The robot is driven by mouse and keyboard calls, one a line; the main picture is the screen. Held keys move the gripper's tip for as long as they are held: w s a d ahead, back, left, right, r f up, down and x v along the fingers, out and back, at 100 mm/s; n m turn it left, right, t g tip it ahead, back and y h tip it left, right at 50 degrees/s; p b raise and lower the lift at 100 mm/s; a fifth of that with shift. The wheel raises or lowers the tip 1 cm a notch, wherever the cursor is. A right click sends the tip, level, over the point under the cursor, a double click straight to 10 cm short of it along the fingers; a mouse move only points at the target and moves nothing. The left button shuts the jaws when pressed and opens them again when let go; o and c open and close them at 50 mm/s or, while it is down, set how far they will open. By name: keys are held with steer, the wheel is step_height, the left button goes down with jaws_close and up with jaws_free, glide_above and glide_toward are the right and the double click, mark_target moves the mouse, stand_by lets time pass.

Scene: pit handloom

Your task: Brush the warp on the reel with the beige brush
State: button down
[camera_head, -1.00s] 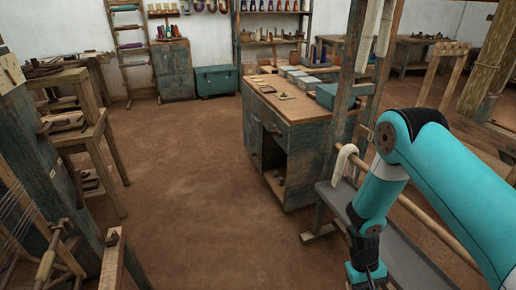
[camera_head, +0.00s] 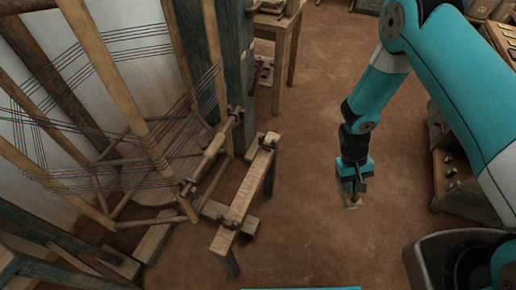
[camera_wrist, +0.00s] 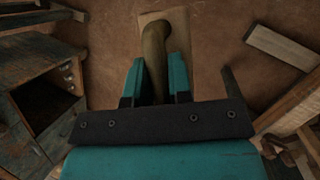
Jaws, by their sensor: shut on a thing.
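The reel (camera_head: 108,75) stands at the left of the head view, a frame of long wooden bars. The warp (camera_head: 208,85), thin dark, bluish and reddish threads, is stretched around its bars. My gripper (camera_head: 354,188) hangs over the floor to the right of the reel, well apart from it. In the wrist view my gripper (camera_wrist: 157,80) is shut on the brown curved handle of the beige brush (camera_wrist: 178,28). The brush has a flat beige board beyond the fingers. It also shows small and pale below my gripper in the head view (camera_head: 352,205). Its underside is hidden.
A wooden bench-like stand (camera_head: 240,195) is at the reel's right front, between it and my gripper. A dark post (camera_head: 225,60) rises behind the reel. A stool (camera_head: 278,40) stands farther back. A cabinet (camera_wrist: 40,110) shows in the wrist view. Brown floor lies open around my gripper.

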steer(key=w+a+r+n+t+y+b, duration=0.25)
steer(key=a+t+b, duration=0.2)
steer(key=a, duration=0.55)
steer(key=w+a+r+n+t+y+b, duration=0.1)
steer(key=w+a+n+t+b, duration=0.4)
steer(key=a, duration=0.4)
steer(key=s+a+r+n+t+y+b, duration=0.1)
steer(key=s+a+r+n+y+b, duration=0.1)
steer(key=s+a+r+y+b, duration=0.4)
steer(key=s+a+r+n+t+y+b, duration=0.1)
steer(key=s+a+r+y+b, duration=0.25)
steer(key=a+r, duration=0.5)
steer(key=w+a+f+p, duration=0.1)
steer(key=a+p, duration=0.3)
steer(key=a, duration=0.5)
steer(key=shift+w+a+f+y, duration=0.3)
steer(key=shift+w+a+f, duration=0.1)
steer(key=shift+w, duration=0.4)
